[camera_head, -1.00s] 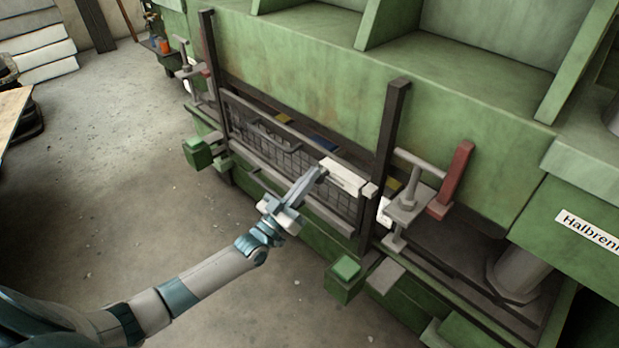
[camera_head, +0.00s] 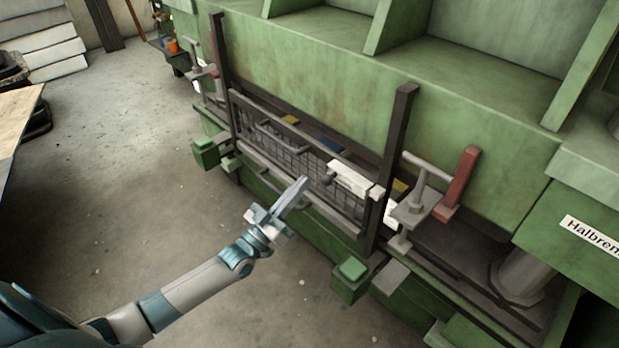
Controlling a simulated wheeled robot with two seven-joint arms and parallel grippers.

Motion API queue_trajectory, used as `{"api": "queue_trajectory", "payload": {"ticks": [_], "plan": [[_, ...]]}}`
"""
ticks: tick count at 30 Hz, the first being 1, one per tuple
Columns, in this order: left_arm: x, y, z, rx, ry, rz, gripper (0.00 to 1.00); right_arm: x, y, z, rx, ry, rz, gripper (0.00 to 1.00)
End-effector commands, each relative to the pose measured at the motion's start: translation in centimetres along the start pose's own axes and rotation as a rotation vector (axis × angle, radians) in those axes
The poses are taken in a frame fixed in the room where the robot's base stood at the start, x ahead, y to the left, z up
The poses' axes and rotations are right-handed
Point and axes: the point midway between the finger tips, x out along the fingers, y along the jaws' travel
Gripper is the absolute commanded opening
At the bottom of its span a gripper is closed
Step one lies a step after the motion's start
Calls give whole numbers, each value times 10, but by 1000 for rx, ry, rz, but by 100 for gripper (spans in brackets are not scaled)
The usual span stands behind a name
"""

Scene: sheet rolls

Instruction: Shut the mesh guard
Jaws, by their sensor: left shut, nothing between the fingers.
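The mesh guard (camera_head: 285,150) is a dark wire-mesh panel in a grey frame, set between two dark upright posts on the front of the green machine. It stands low between the posts, and their upper parts rise bare above it. A white block (camera_head: 350,178) sits at its upper right, with a dark knob at the block's left end. A grey bar handle (camera_head: 277,137) is on the mesh. My left gripper (camera_head: 303,181) is shut and empty, in front of the guard's lower middle; I cannot tell whether it touches. My right gripper is not in view.
The right post (camera_head: 393,165) and left post (camera_head: 222,80) flank the guard. Green button boxes (camera_head: 351,276) (camera_head: 206,152) jut out at the front. A clamp with a red lever (camera_head: 458,183) stands at right. The concrete floor (camera_head: 120,190) at left is clear.

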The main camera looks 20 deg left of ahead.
Motion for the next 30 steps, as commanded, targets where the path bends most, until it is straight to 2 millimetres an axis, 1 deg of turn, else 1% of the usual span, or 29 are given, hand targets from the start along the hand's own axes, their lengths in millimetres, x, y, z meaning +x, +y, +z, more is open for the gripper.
{"api": "queue_trajectory", "payload": {"ticks": [1, 3, 9, 26, 30], "plan": [[-9, 0, 1, 0, -1, 0, 0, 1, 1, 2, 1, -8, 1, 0], [-18, -1, 0, 0, 0, -1, 0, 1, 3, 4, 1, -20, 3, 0], [-31, 0, -1, -1, 2, 0, 0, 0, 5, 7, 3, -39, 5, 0], [-32, 0, -1, 0, 2, 0, 0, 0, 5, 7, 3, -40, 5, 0], [-35, 0, 6, 4, -16, -6, 0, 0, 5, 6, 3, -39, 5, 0]]}}
